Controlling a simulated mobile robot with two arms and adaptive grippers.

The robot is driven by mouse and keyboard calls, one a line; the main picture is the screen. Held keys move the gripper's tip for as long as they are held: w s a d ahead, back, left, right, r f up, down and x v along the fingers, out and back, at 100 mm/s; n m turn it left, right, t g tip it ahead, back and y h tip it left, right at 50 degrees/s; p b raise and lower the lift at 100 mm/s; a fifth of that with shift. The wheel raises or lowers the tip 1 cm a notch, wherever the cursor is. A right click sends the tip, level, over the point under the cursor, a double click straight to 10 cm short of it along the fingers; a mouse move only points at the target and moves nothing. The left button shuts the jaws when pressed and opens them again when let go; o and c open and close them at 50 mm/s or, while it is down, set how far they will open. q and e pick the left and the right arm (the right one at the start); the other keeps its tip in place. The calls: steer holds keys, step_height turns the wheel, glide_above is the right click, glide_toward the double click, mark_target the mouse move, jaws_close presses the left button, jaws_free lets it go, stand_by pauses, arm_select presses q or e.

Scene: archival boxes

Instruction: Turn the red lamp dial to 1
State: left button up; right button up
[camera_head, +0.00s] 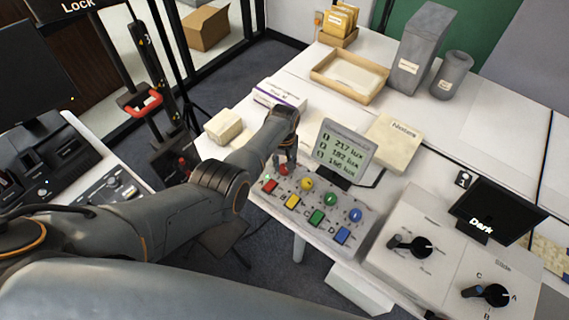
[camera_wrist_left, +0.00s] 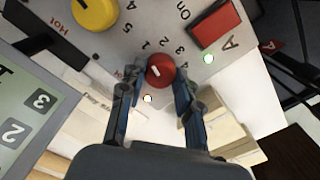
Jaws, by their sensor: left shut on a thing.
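The red lamp dial (camera_head: 283,170) sits at the left end of the row of dials on the grey control panel (camera_head: 262,193). My left gripper (camera_head: 285,158) comes down over it from above. In the left wrist view, the red dial (camera_wrist_left: 160,70) lies between the fingertips of the left gripper (camera_wrist_left: 157,78), which is shut on it. A short white mark on its face points toward the lower left. Small printed numbers surround the dial; which one the mark meets is unclear. My right gripper is not in view.
A yellow dial (camera_head: 307,184) is beside the red one, with green and blue dials further right. A red button (camera_head: 270,184) sits in front, a green light by it. A lux display (camera_head: 345,150) stands behind the panel. A two-knob box (camera_head: 440,240) is at the right.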

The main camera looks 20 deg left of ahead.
mark_target(284, 167)
arm_select(q)
steer(key=shift+n, duration=0.5)
steer(key=o, duration=1.2)
steer(key=shift+c, duration=0.2)
steer(key=shift+r, duration=0.1)
steer(key=shift+r, duration=0.25)
step_height(284, 167, up, 11)
steer(key=shift+r, duration=0.15)
